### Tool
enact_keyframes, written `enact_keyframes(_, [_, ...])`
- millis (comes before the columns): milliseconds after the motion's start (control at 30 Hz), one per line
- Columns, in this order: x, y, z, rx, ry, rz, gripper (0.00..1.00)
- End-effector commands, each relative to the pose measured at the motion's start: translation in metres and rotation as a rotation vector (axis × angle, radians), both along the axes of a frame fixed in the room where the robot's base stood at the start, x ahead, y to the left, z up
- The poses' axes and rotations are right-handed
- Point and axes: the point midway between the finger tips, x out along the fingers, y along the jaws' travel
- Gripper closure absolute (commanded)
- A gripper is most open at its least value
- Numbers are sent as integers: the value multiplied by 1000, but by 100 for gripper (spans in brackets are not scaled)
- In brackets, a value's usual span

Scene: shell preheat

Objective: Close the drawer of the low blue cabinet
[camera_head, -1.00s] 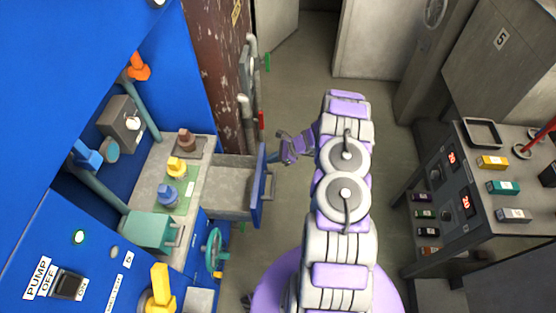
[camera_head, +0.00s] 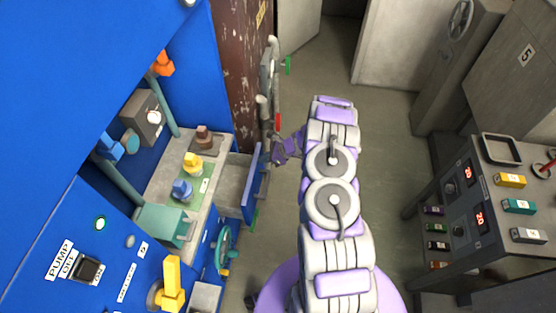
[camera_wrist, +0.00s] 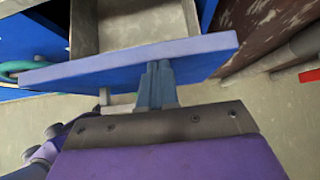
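The drawer (camera_head: 232,172) of the low blue cabinet (camera_head: 203,243) is a grey tray with a blue front panel (camera_head: 250,190), and it stands partly open. In the wrist view the front panel (camera_wrist: 130,60) crosses the picture, with the grey tray (camera_wrist: 130,25) behind it. My gripper (camera_head: 278,152) is at the outer side of the panel, near its far end. Its two blue-grey fingers (camera_wrist: 156,82) look close together and appear to meet the panel. A pale handle (camera_wrist: 120,106) shows partly beside the fingers.
The worktop above the drawer holds yellow (camera_head: 192,163), blue (camera_head: 182,190) and brown (camera_head: 204,138) pieces. A teal handwheel (camera_head: 224,248) is nearer. Pipes (camera_head: 274,90) run along the rusty wall. A grey bench (camera_head: 480,210) stands at right; floor between is clear.

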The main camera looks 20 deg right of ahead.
Motion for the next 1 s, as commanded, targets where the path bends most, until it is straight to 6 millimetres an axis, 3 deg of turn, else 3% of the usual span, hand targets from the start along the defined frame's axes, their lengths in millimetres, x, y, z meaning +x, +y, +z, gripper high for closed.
enact_keyframes(100, [14,22,-1,0,-1,4,100])
enact_keyframes(400, [40,60,-1,4,0,2,100])
enact_keyframes(600, [48,70,0,4,1,0,100])
enact_keyframes(1000, [49,71,0,5,0,-1,100])
